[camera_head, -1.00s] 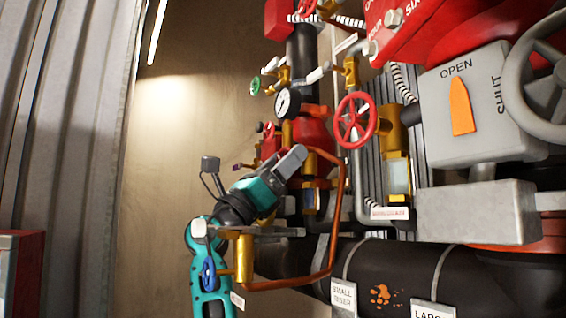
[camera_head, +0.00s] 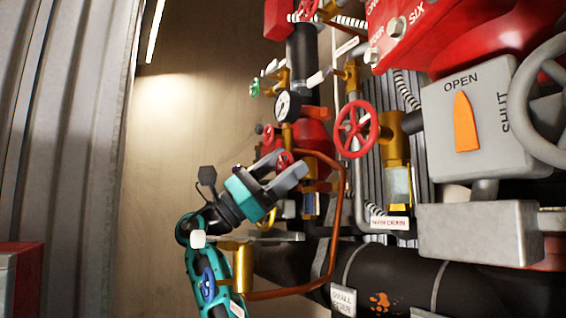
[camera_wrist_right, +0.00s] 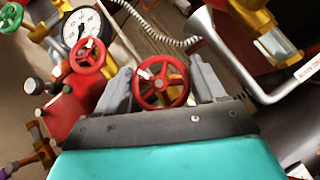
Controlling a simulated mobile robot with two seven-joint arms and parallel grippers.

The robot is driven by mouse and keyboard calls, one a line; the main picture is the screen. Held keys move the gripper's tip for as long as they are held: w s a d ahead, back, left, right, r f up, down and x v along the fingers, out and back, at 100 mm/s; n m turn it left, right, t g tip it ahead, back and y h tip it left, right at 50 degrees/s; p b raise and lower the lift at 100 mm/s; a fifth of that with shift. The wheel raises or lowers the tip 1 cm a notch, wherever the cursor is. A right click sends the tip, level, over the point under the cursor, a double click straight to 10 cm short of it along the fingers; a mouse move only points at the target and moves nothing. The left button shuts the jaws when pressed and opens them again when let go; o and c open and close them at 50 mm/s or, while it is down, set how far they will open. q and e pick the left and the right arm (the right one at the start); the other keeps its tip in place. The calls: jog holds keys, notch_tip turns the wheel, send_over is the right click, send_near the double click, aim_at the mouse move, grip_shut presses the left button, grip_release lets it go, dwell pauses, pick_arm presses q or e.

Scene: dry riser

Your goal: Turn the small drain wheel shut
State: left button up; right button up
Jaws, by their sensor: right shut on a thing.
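My right gripper (camera_head: 284,170) is at the middle of the head view, among the pipework. Its grey fingers stand either side of a small red handwheel (camera_head: 284,160) and are shut on it. In the right wrist view the small red handwheel (camera_wrist_right: 160,82) sits between the two fingers, its spokes and most of its rim showing. A white mark shows on its upper left part. No readable label names this wheel. My left gripper is not in view.
A copper pipe (camera_head: 335,240) bends close to the gripper. A grey OPEN/SHUT box (camera_head: 468,118) is right.

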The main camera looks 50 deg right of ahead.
jog(key=shift+m+g+y, duration=0.4)
jog(key=shift+m+y, duration=0.4)
jog(key=shift+m, duration=0.7)
jog(key=o, duration=1)
jog(key=shift+c, duration=0.2)
jog(key=v, duration=1.3)
jog(key=shift+w+r, duration=0.1)
jog(key=shift+r, duration=0.05)
